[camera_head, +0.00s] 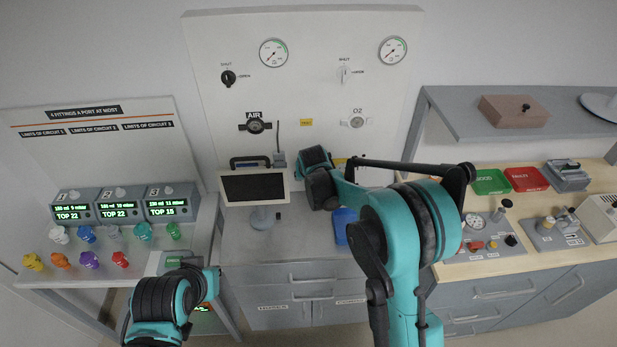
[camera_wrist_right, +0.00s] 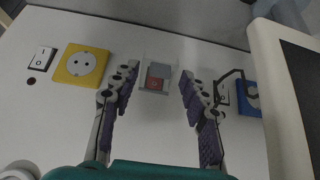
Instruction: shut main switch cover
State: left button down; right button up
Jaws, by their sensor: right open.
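In the right wrist view, a small red switch (camera_wrist_right: 157,83) sits on the pale wall panel. A clear, greyish cover (camera_wrist_right: 160,61) surrounds it or stands at its upper edge; I cannot tell how far it is swung. My right gripper (camera_wrist_right: 161,84) is open and empty, with its purple-padded fingers on either side of the switch in the picture. No contact with the cover shows. In the head view my right arm hides the switch. My left arm shows at the lower left of that view, but its fingers do not show.
In the right wrist view, a yellow socket (camera_wrist_right: 82,66) and a white rocker switch (camera_wrist_right: 41,58) lie left, a blue socket (camera_wrist_right: 248,99) right. A screen (camera_wrist_right: 296,80) stands close at the right edge. In the head view it is a monitor (camera_head: 254,187) on the counter.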

jog(key=v, duration=1.1)
jog(key=shift+s, duration=0.15)
